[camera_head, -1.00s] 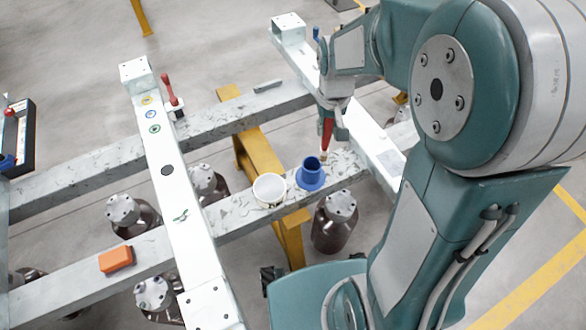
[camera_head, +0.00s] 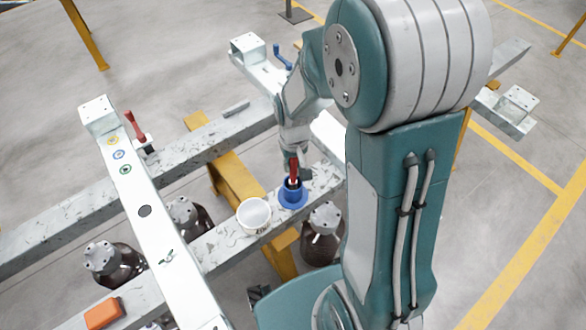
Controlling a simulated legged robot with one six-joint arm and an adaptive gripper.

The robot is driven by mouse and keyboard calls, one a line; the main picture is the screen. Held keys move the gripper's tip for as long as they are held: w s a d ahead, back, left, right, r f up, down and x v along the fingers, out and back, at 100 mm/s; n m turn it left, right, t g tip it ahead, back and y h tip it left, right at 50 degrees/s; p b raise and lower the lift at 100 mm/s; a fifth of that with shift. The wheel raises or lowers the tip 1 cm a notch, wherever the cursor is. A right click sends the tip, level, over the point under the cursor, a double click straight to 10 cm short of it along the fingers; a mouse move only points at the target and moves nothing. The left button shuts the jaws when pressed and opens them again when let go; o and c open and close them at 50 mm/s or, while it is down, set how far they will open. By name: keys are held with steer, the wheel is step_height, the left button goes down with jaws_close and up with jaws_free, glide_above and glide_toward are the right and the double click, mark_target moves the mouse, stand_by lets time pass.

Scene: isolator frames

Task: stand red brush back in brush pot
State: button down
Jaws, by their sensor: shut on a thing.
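The red brush (camera_head: 293,168) is held upright in my gripper (camera_head: 297,165), with its lower end at the mouth of the blue brush pot (camera_head: 292,194). How deep it reaches inside is hard to tell. The pot is a blue cup on a wide round base and stands upright on the grey beam (camera_head: 222,242). My gripper is shut on the brush's handle, directly above the pot. My arm partly hides the far side of the gripper.
A white tub (camera_head: 254,214) stands just left of the pot on the same beam. An orange block (camera_head: 103,313) lies at the lower left. Dark bottles (camera_head: 322,236) stand below the beams.

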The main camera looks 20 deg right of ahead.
steer(key=shift+a+f, duration=0.15)
steer(key=shift+f, duration=1.15)
steer(key=shift+c, duration=2.4)
jaws_free()
step_height(320, 180, up, 13)
steer(key=shift+s+f, duration=0.1)
steer(key=shift+f, duration=0.1)
steer(key=s+r+t, duration=0.5)
steer(key=s+r, duration=0.7)
steer(key=s, duration=0.1)
steer(key=shift+s+t, duration=0.3)
steer(key=shift+s, duration=0.1)
